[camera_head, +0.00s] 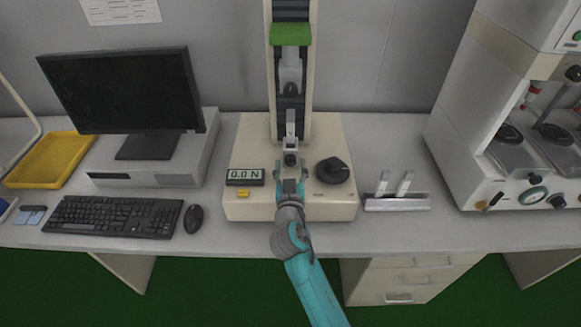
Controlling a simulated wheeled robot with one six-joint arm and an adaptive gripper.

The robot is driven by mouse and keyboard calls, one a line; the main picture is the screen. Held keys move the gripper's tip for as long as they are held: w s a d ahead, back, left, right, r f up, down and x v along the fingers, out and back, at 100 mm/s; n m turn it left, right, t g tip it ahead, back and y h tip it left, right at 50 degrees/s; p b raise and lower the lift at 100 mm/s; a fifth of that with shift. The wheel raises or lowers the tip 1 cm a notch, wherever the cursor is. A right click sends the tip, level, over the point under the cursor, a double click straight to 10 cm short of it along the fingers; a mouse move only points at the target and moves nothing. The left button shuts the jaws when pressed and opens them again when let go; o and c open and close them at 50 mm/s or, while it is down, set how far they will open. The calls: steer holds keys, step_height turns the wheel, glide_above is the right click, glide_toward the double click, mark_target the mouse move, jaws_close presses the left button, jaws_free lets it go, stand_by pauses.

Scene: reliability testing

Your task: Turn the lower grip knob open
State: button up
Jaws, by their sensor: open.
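A tensile tester (245,150) with a tall column stands in the middle of the bench. Its lower grip (291,144) rises from the base, with a dark round knob (291,159) facing me. My gripper (290,174) is open just in front of and slightly below this knob, its fingers on either side. I cannot tell whether the fingers touch the knob. The upper grip (290,88) hangs higher on the column under a green crosshead (290,35). My gripper and wrist hide part of the base below the knob.
A large black dial (332,171) sits on the base close to the right of my gripper. A display (245,177) reading 0.0 N is to the left. A small holder (397,202) with two pale pieces, a keyboard (115,217) and a mouse (194,219) flank the tester.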

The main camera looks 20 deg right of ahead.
jaws_close()
steer(key=shift+n, duration=0.4)
steer(key=n, duration=0.4)
steer(key=shift+n, duration=0.3)
steer(key=n, duration=1.2)
steer(key=shift+n, duration=0.4)
steer(key=n, duration=0.5)
steer(key=shift+n, duration=0.3)
